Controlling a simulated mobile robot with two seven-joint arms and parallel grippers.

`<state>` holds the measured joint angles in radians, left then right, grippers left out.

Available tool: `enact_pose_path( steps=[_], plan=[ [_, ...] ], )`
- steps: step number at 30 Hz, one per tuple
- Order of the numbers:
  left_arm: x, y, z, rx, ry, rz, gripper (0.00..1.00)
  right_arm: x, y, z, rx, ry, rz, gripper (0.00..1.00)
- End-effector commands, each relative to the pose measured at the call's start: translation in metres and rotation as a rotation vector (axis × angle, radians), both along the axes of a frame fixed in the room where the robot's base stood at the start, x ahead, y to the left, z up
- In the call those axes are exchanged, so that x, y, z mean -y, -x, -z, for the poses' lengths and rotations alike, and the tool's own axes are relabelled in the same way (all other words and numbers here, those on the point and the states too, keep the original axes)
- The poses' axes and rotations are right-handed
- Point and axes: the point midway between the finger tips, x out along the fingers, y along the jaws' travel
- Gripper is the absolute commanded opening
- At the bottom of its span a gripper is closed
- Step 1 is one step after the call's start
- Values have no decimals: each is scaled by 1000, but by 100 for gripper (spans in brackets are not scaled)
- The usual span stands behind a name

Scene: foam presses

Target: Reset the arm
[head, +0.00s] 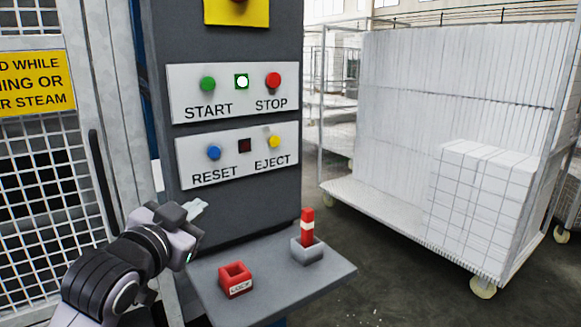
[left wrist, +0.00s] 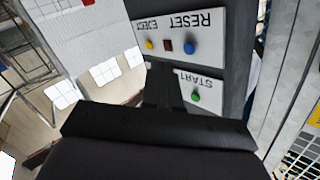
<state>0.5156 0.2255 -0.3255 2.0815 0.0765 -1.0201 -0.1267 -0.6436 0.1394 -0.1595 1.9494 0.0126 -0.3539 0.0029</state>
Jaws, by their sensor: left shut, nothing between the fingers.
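My left arm comes in from the lower left in the head view. Its gripper (head: 197,211) is shut and empty, in front of the grey control post, below the RESET label and above the shelf. It touches no button that I can see. The blue RESET button (head: 214,153) and yellow EJECT button (head: 274,141) are on the lower white plate, with a dark square lamp (head: 245,145) between them. The left wrist view shows the plates upside down, with the blue button (left wrist: 189,47) and green START button (left wrist: 196,97). My right gripper is not in view.
The upper plate has a green START button (head: 208,84), a lit lamp (head: 242,81) and a red STOP button (head: 273,80). The shelf (head: 315,278) bears a red LOCK block (head: 235,280) and a red-and-white peg in a grey holder (head: 308,250). A cart (head: 385,215) stands right; a mesh gate (head: 45,150) left.

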Motion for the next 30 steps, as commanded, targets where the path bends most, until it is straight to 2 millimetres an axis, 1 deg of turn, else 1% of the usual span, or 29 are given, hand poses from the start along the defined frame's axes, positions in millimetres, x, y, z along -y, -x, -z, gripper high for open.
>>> enact_pose_path(
  steps=[1,2,3,5,6,8,9,11,12,14,15,17,18,20,21,24,27,30],
  plan=[
    [-2,2,31,-46,21,-2,0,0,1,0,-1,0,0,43],
    [-3,4,47,-66,33,-4,0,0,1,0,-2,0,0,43],
    [-4,7,67,-93,49,-6,0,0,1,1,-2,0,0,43],
    [-6,13,98,-133,72,-10,0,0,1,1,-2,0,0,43],
    [-7,18,119,-161,86,-14,0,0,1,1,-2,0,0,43],
    [-9,28,149,-200,110,-20,0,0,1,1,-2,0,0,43],
    [-11,36,169,-227,124,-26,0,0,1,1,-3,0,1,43],
    [-13,49,198,-267,144,-35,0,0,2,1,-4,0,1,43],
    [-15,59,217,-294,156,-42,0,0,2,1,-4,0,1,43],
    [-18,76,245,-335,176,-54,0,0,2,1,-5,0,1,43],
    [-20,88,263,-361,189,-63,0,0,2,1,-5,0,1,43],
    [-23,108,289,-400,206,-76,0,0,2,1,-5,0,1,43],
    [-25,122,306,-427,216,-86,0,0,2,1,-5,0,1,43],
    [-28,145,330,-465,231,-101,0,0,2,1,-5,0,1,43],
    [-30,160,344,-490,241,-111,0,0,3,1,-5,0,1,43],
    [-35,197,374,-545,260,-135,0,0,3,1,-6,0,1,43],
    [-39,228,394,-587,272,-154,0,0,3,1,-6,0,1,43],
    [-41,247,405,-611,280,-167,0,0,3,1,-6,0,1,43]
  ],
)
